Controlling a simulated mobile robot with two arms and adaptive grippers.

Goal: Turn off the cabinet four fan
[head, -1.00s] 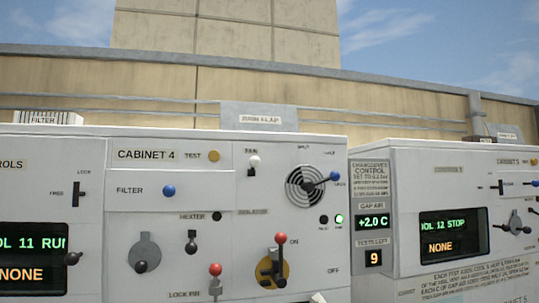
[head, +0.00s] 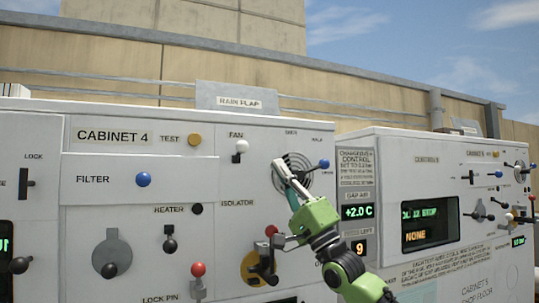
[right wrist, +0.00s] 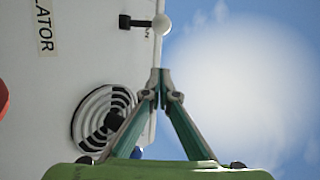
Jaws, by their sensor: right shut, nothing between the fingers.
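The cabinet four (head: 90,165) front fills the left and middle of the head view. Its fan switch (head: 241,147), a white ball on a short dark lever under the FAN label, points up. The switch also shows at the top of the right wrist view (right wrist: 161,24). My right gripper (head: 282,165) is shut and empty, its fingertips in front of the round vent grille, right of and slightly below the switch. In the right wrist view the fingertips (right wrist: 160,78) meet, apart from the white ball. My left gripper is not in view.
A blue-knobbed lever (head: 323,164) sits at the round grille (head: 296,172). The red-knobbed isolator (head: 271,231) is below, close to my right arm. A second cabinet (head: 385,150) stands to the right. A rain flap (head: 238,96) is on top.

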